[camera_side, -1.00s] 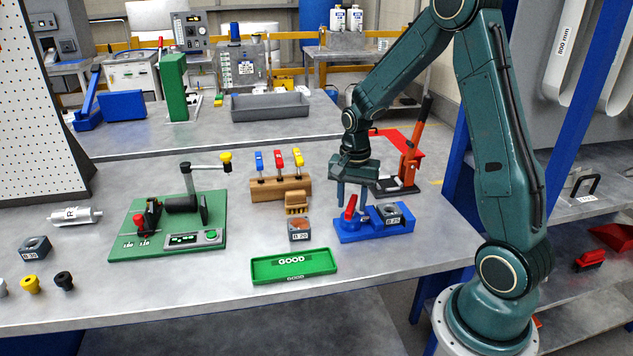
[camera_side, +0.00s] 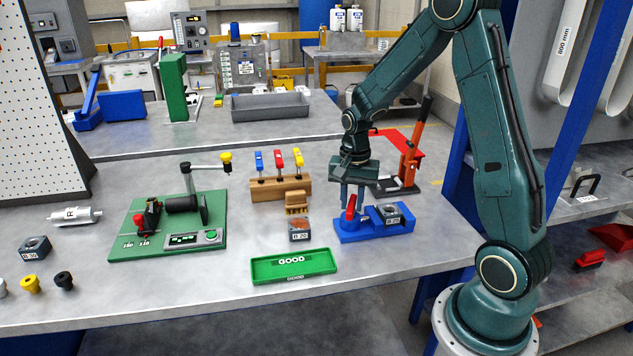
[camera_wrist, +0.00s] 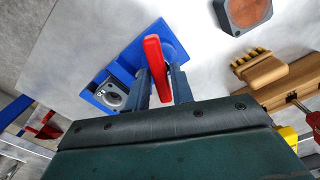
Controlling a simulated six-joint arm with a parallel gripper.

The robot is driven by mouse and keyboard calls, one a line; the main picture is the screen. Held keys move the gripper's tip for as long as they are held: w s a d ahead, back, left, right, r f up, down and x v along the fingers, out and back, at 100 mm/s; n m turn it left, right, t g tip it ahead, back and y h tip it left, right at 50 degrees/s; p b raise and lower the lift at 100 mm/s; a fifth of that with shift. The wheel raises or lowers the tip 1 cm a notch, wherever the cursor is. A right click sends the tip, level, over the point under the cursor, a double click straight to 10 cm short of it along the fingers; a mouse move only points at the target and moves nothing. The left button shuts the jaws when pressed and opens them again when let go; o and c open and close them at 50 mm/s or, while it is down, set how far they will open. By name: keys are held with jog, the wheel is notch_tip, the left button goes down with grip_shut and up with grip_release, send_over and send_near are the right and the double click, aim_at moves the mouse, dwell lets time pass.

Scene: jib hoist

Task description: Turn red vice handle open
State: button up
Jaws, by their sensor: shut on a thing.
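The blue vice (camera_side: 372,226) sits on the bench in front of my arm. A grey block marked B 25 (camera_side: 391,215) sits in the right part of the vice. My gripper (camera_side: 350,200) points down over the vice, its fingers at the red handle. In the wrist view the red handle (camera_wrist: 157,68) lies between the two fingers (camera_wrist: 160,80), which are shut on it. The blue vice (camera_wrist: 122,70) and the block (camera_wrist: 112,94) show behind. The handle's lower end is partly hidden by my gripper.
A block marked B 20 (camera_side: 300,230) and a wooden brush (camera_side: 296,202) stand left of the vice. A green GOOD tray (camera_side: 262,272) lies front left. A red and black toggle press (camera_side: 410,160) stands close behind on the right.

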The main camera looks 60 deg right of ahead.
aim_at(351, 203)
jog(key=n, duration=0.4)
jog(key=shift+n, duration=0.3)
jog(key=n, duration=0.4)
jog(key=shift+w, duration=0.1)
jog(key=n, duration=0.5)
jog(key=shift+a, duration=0.1)
jog(key=n, duration=0.4)
jog(key=shift+r+n, duration=0.1)
jog(key=shift+n, duration=0.2)
jog(key=o, duration=0.8)
notch_tip(351, 203, up, 14)
dwell(0.3)
